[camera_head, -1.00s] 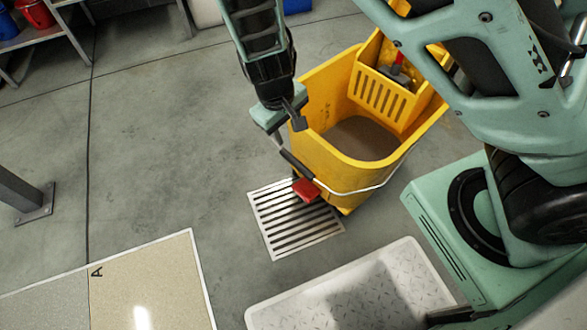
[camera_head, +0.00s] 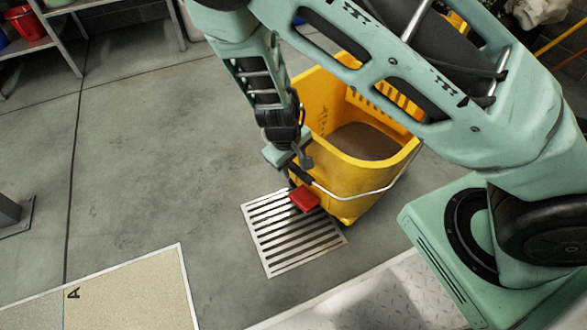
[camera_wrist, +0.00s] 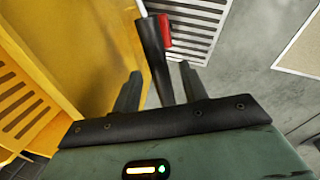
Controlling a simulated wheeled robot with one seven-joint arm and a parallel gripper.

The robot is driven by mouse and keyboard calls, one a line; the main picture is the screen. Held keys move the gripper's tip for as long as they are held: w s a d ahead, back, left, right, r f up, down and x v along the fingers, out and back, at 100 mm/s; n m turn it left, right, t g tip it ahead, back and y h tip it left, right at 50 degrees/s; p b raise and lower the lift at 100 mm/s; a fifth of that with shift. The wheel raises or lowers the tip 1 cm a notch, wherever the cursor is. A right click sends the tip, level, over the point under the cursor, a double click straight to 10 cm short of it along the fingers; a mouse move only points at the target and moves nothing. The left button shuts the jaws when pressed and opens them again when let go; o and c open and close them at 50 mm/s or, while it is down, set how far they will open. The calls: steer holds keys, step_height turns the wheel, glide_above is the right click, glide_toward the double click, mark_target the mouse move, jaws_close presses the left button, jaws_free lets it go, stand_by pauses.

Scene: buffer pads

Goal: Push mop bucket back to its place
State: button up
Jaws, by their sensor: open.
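The yellow mop bucket (camera_head: 345,182) stands upright on the floor, with dark water inside and a slotted wringer (camera_head: 385,98) at its far side. A thin wire handle with a black grip (camera_head: 299,173) hangs at its near left side. A red part (camera_head: 304,199) shows low at that corner, over the edge of a floor grate. My gripper (camera_head: 300,167) is open at the bucket's left near corner. In the wrist view the black grip (camera_wrist: 154,58) lies between my spread fingers (camera_wrist: 160,92), with the yellow wall (camera_wrist: 85,45) to the left. My arm hides part of the bucket.
The metal floor grate (camera_head: 290,245) lies in front of the bucket. A beige mat marked A (camera_head: 130,290) is at lower left. A shelf with a red bucket (camera_head: 30,25) stands at upper left. The floor left of my gripper is clear.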

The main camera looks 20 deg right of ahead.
steer(key=shift+f, duration=0.4)
